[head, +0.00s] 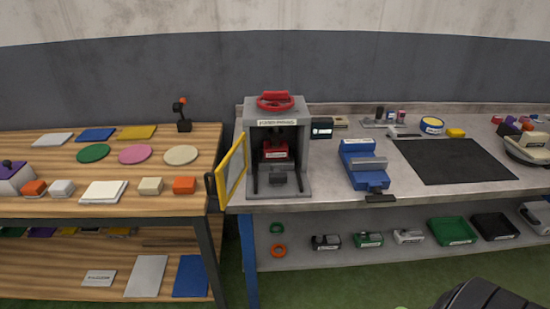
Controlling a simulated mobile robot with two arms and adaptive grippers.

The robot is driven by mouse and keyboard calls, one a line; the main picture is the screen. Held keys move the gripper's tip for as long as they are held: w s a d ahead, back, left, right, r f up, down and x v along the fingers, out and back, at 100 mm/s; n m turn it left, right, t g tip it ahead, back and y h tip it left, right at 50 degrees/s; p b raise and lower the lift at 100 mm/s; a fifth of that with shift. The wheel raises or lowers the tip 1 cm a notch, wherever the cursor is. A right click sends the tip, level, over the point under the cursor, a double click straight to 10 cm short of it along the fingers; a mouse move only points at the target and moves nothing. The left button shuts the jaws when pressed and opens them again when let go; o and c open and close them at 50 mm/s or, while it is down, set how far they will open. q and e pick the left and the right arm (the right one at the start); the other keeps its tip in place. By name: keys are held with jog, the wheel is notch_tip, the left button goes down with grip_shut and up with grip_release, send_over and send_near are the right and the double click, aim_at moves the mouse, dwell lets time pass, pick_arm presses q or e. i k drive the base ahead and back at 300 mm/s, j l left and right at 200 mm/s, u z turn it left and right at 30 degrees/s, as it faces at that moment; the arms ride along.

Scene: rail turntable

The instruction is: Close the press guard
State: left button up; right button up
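The press (303,150) is a grey box-shaped machine with a red handwheel on top, on the left end of the grey bench. Its front is open, showing a red part and a dark block inside. The press guard (232,168) is a yellow-framed panel standing open, swung out to the left of the press opening. A black handle (210,190) shows at its outer edge. Neither gripper can be made out. A dark ribbed shape at the bottom right edge may be part of my arm.
A blue vise (362,165) stands right of the press, beside a black mat (455,160). A wooden table (130,206) with coloured discs and blocks is at left, near the guard. A lower shelf (330,256) holds trays and small parts. Green floor lies in front.

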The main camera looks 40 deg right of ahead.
aim_at(219, 174)
jog(key=z, duration=0.35)
jog(key=i+j+z, duration=0.15)
jog(key=z, duration=0.25)
jog(key=j+z, duration=0.35)
jog(key=i+j+z, duration=0.15)
jog(key=z, duration=0.25)
jog(key=j+z, duration=0.4)
jog(key=k+j, duration=0.1)
jog(key=j, duration=0.3)
jog(key=k+j+z, duration=0.1)
jog(key=j, duration=0.3)
jog(key=k+j, duration=0.2)
jog(key=j, duration=0.2)
jog(key=k, duration=0.2)
jog(key=z, duration=0.05)
